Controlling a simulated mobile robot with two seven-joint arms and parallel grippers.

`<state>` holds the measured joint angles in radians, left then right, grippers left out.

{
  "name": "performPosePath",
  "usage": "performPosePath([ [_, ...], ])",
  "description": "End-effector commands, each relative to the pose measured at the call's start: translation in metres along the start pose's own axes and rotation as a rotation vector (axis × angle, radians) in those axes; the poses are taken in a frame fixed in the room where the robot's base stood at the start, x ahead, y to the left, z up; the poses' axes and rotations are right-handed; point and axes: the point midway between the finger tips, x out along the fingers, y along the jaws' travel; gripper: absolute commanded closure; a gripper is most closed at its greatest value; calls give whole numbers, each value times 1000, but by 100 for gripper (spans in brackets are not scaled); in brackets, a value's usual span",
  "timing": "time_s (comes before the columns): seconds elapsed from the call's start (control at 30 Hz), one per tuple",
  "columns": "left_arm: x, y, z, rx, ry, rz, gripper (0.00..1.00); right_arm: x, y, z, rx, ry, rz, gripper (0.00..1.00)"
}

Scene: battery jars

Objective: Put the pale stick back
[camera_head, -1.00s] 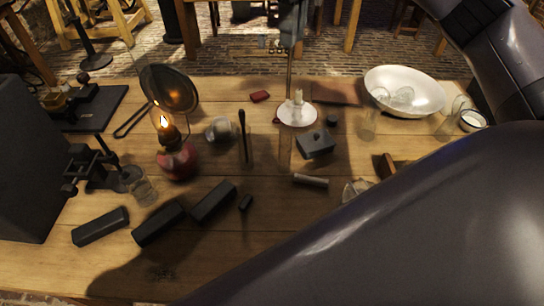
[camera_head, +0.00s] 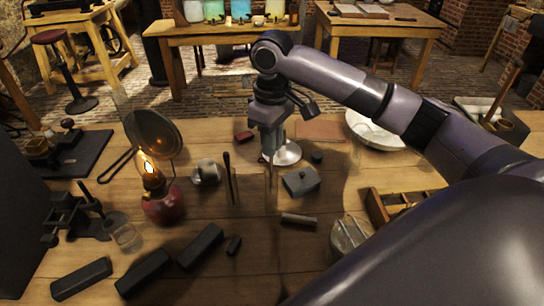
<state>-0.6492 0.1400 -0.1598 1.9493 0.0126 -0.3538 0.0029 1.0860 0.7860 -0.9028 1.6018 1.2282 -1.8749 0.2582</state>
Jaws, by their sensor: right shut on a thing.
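My right gripper (camera_head: 270,152) points down over the middle of the table, at the near-left side of the white dish (camera_head: 288,154). It is shut on a thin upright stick (camera_head: 270,174), of which only a faint lower part shows. The stick seems to stand at or in a narrow clear glass jar, but I cannot tell whether its end is inside. A dark stick (camera_head: 228,170) stands upright just left, in a similar clear jar. The gripper hides part of the dish. My left gripper is out of view.
A lit lamp (camera_head: 163,204) stands left. Dark blocks (camera_head: 82,279) lie in front. A white bowl (camera_head: 372,131) and a wooden tray (camera_head: 378,207) are right.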

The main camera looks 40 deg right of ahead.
Motion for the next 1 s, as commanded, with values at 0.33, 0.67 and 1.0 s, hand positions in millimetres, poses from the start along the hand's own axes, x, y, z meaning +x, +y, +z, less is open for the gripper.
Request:
performPosePath([
  [0.33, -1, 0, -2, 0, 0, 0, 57, 42, 0, 0, -1, -2, 0, 100],
  [0.67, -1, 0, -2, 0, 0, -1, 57, 46, 0, 0, -1, 0, 0, 100],
  [1.0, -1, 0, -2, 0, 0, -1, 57, 49, 0, 0, -1, 0, 0, 60],
])
